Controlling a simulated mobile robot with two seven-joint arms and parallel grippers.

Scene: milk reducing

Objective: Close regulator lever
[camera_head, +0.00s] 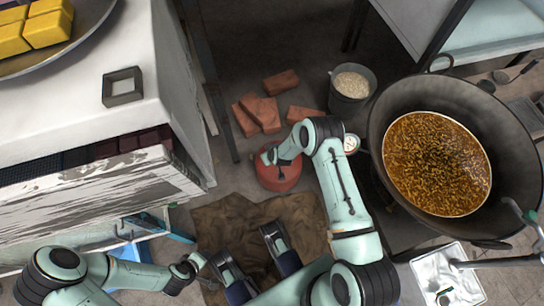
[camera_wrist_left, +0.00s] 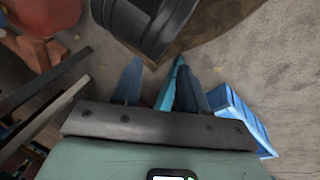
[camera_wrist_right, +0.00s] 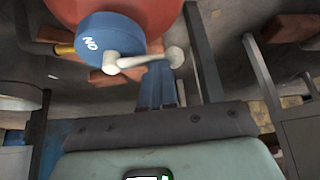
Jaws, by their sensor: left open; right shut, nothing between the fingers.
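The regulator (camera_wrist_right: 108,36) is a blue round cap with white lettering that appears to read "ON", on top of a red gas cylinder (camera_head: 280,178). Its pale lever (camera_wrist_right: 143,61) points right across the cap's lower edge in the right wrist view and ends in a round knob. My right gripper (camera_head: 266,157) is over the cylinder and hides most of the regulator in the head view. Its shut blue fingers (camera_wrist_right: 158,66) are at the lever, beside the knob; I cannot tell if they touch it. My left gripper (camera_head: 198,262) is open and empty, low on the left, away from the cylinder.
Bricks (camera_head: 262,112) lie on the floor behind the cylinder, near a grey bucket (camera_head: 351,84). A large dark pan (camera_head: 395,103) of brown food stands on the right. A white counter (camera_head: 150,60) is on the left. A brown cloth (camera_head: 225,220) lies in front.

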